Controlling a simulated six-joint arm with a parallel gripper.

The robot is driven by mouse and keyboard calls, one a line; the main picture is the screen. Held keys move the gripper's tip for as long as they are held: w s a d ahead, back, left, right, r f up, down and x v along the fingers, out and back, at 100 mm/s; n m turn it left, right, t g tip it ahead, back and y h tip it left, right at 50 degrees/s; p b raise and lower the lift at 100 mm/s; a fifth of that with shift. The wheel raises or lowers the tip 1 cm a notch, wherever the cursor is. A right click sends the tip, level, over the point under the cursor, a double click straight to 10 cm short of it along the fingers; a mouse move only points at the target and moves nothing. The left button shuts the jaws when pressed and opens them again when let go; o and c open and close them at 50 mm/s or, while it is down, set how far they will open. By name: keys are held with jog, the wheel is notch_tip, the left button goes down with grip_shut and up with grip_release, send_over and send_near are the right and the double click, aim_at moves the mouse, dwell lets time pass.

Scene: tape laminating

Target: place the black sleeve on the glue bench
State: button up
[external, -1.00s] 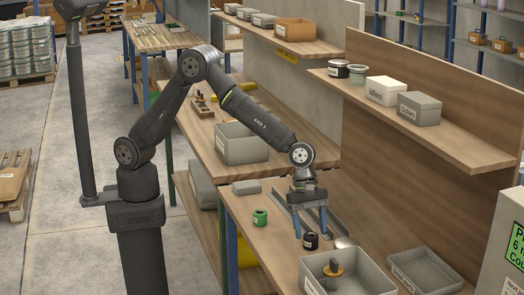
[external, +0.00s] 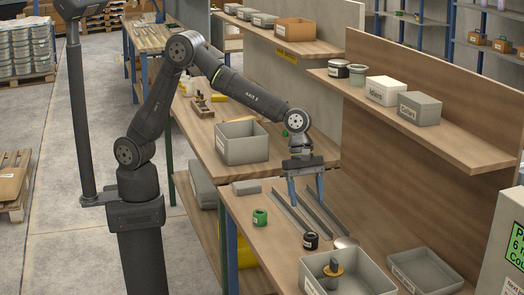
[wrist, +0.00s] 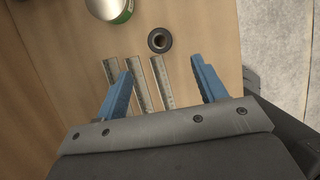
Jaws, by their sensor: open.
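The black sleeve (external: 310,241) stands upright on the near wooden bench (external: 250,252), at the lower end of some grey metal rails. In the wrist view the sleeve (wrist: 160,40) appears as a dark ring with a central hole, on bare wood beyond the fingertips. My gripper (external: 307,202) is open and empty, raised above the rails and apart from the sleeve. Its two blue fingers (wrist: 162,63) are wide apart. No label shows which bench is the glue bench.
A green roll (external: 260,217) stands left of the sleeve and a silver round piece (external: 346,242) right of it. A grey bin (external: 348,286) is in front, an empty tray (external: 424,270) at right. Another bench behind carries a grey bin (external: 241,143). A shelf (external: 450,143) overhangs at right.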

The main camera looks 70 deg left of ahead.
jog(key=s+a+r+n+t+h, duration=0.1)
jog(key=s+a+r+n+t, duration=0.1)
jog(key=s+a+r+n, duration=0.15)
jog(key=n, duration=0.1)
send_near(311, 235)
jog(key=x, duration=0.5)
jog(key=d+x, duration=0.1)
jog(key=x, duration=0.4)
jog(key=shift+s+r, duration=0.15)
jog(key=shift+s, duration=0.05)
jog(key=shift+c, duration=0.5)
jog(key=c, duration=1.1)
jog(key=shift+r, duration=0.1)
